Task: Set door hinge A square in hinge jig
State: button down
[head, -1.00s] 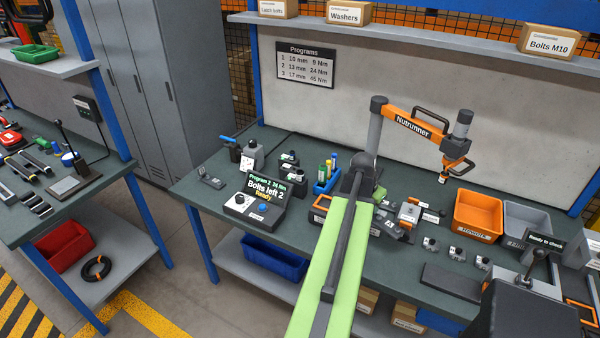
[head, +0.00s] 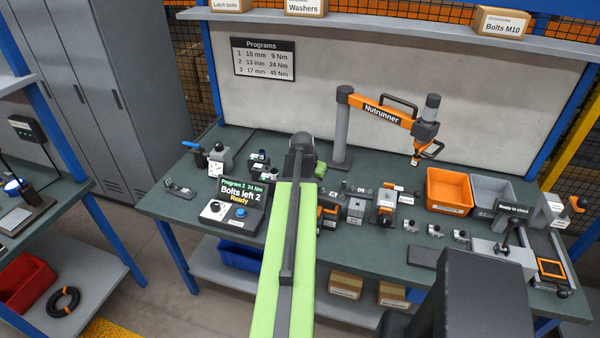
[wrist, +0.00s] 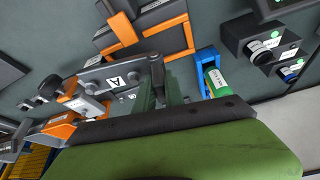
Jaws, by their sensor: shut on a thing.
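Hinge A (wrist: 112,82) is a grey metal plate with a white "A" label, seen in the wrist view. My gripper (wrist: 160,84) is shut on its right end, and the plate reaches out to the left of the fingers. An orange and grey clamp fixture (wrist: 82,106) lies just beyond the plate's left end; it looks like the hinge jig, also in the head view (head: 386,204). The plate overlaps it in the picture, and I cannot tell whether they touch.
An orange-framed square (wrist: 148,38) and a blue holder with a green bottle (wrist: 216,82) are close to the gripper. The nutrunner (head: 395,112) stands behind. A controller screen (head: 238,192) is left, an orange bin (head: 449,188) right. A dark pad (head: 424,257) lies at the front edge.

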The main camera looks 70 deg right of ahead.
jog(key=w+r+n, duration=0.2)
jog(key=w, duration=0.3)
jog(key=shift+t, duration=0.3)
jog(key=shift+s+d+f+b, duration=0.1)
jog(key=shift+s+f+b, duration=0.05)
jog(key=shift+f+b, duration=1.05)
jog(key=shift+s+f+b, duration=0.15)
jog(key=shift+f+b, duration=0.75)
jog(key=shift+f, duration=0.6)
jog(key=shift+f+b, duration=0.95)
jog(key=c, duration=1.3)
grip_release()
jog(key=shift+c, duration=0.2)
notch_tip(320, 180, up, 7)
jog(key=p, duration=0.7)
